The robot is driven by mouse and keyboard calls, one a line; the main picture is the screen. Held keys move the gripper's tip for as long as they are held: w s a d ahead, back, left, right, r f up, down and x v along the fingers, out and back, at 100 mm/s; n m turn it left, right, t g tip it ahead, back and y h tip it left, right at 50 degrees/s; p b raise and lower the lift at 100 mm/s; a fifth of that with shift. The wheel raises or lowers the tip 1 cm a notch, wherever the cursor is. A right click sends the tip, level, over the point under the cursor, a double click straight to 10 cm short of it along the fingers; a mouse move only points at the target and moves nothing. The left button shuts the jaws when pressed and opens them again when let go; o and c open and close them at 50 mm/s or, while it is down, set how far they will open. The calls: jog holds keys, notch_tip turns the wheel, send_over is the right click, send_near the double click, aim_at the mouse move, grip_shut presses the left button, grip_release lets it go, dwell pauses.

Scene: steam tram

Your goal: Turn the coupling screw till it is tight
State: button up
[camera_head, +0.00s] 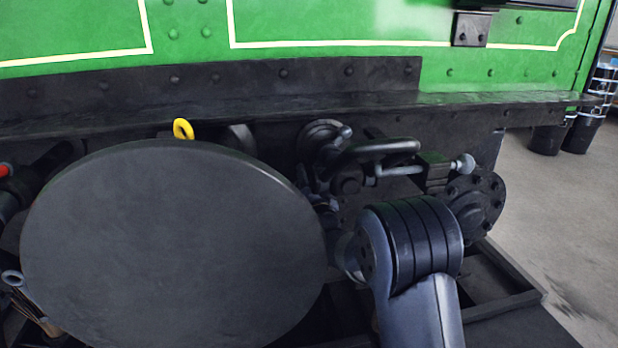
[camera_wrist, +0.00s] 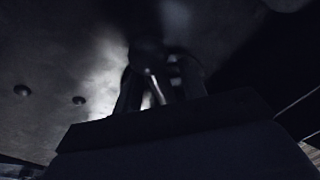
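The coupling gear hangs under the dark beam of the green tram in the head view. A pale rod with a ball end (camera_head: 464,165) sticks out to the right, beside a dark curved shackle (camera_head: 385,147). I cannot clearly make out the screw thread. My arm stands in front, and my gripper is not clearly visible in that view. In the wrist view my gripper (camera_wrist: 158,88) shows as dark fingers pointing up into shadow, around or in front of a dark rounded part (camera_wrist: 147,58). The dark hides whether the fingers touch or grip it.
A large dark round disc (camera_head: 170,240) fills the left foreground, close to my arm. A yellow ring (camera_head: 183,129) shows above its rim. A bolted round flange (camera_head: 475,205) sits right of the coupling. Dark drums (camera_head: 583,130) stand far right, with open floor before them.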

jog(key=shift+w+r, duration=0.1)
jog(key=shift+w, duration=0.1)
jog(key=shift+c, duration=0.6)
grip_shut()
